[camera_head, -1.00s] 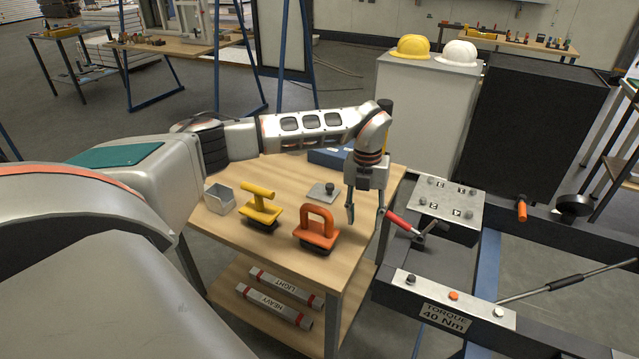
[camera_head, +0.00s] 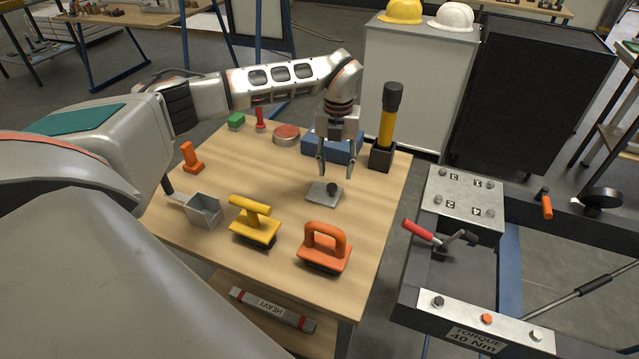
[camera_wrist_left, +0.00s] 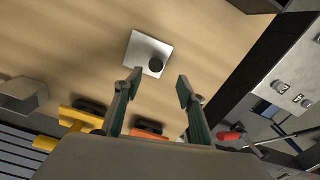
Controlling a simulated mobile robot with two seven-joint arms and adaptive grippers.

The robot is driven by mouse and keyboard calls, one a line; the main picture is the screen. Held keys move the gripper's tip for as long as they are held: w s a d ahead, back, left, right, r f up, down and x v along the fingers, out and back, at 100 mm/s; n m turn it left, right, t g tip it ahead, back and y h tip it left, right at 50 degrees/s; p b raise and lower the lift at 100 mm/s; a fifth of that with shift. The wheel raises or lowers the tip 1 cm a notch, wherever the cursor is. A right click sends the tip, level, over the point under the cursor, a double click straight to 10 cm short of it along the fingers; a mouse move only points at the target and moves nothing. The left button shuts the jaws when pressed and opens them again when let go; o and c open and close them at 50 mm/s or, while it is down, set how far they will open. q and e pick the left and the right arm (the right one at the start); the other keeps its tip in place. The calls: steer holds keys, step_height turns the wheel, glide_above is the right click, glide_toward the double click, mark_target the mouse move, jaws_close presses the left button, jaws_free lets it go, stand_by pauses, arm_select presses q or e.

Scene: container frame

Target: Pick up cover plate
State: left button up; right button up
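The cover plate (camera_head: 319,196) is a small grey metal square with a black knob (camera_head: 332,189). It lies flat on the wooden table (camera_head: 280,185). My left gripper (camera_head: 336,170) is open and empty above and slightly behind the plate, pointing down. In the left wrist view the plate (camera_wrist_left: 143,47) lies beyond the open fingertips (camera_wrist_left: 157,88), a little toward the left finger. The fingers do not touch it. My right gripper is not in view.
A yellow-handled tool (camera_head: 255,222) and an orange-handled tool (camera_head: 324,248) stand in front of the plate. A blue box (camera_head: 318,146) is behind the gripper, with a yellow and black torch-like tool (camera_head: 388,125) to its right. A metal scoop (camera_head: 204,211) lies left.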

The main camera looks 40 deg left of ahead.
mark_target(332, 186)
arm_select(q)
steer(key=shift+w+a, duration=0.1)
steer(key=shift+a, duration=0.1)
steer(key=shift+a+f, duration=0.1)
steer(key=f, duration=0.7)
steer(key=shift+s+f, duration=0.25)
steer(key=shift+a, duration=0.1)
jaws_close()
